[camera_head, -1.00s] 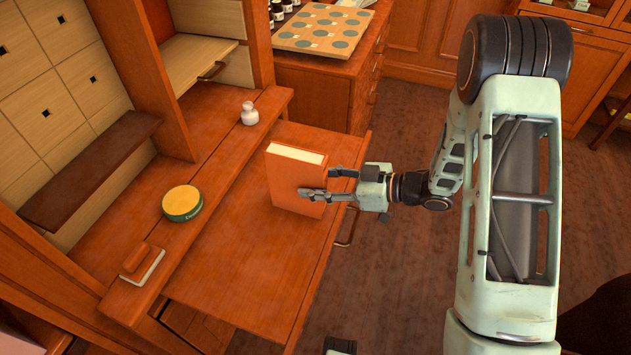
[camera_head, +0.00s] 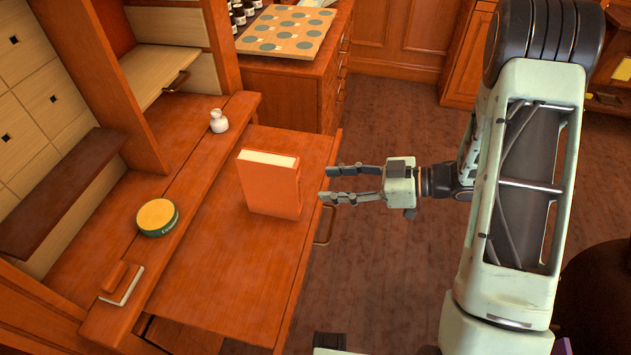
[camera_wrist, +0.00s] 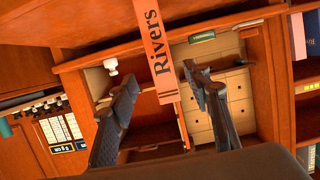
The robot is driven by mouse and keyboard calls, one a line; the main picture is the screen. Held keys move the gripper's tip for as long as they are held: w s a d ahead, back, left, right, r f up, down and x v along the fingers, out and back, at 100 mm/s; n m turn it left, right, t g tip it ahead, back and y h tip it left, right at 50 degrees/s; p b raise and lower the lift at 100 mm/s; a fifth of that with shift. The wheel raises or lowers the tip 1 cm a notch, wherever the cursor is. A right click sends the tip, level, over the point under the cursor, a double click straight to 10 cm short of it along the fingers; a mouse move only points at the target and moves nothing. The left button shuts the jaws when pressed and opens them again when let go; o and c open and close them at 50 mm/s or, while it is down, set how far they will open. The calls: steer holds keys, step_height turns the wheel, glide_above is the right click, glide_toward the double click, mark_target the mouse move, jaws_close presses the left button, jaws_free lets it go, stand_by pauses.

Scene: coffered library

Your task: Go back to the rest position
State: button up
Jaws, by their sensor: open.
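My gripper (camera_head: 326,184) is open and empty, just to the right of an orange book (camera_head: 271,184). A clear gap shows between the fingertips and the book in the head view. The book stands upright on the pulled-out wooden desk surface (camera_head: 230,285). In the wrist view its spine reads "Rivers" (camera_wrist: 154,42), and it lies beyond and between the two open fingers (camera_wrist: 160,100).
On the desk's raised ledge are a small white jar (camera_head: 218,121), a round yellow-topped green tin (camera_head: 157,217) and a brush-like block (camera_head: 120,283). A cabinet with a board of round discs (camera_head: 287,31) stands behind. Open floor (camera_head: 400,130) lies right of the desk.

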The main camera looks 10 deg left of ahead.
steer(key=shift+d+r, duration=0.15)
steer(key=shift+d, duration=0.25)
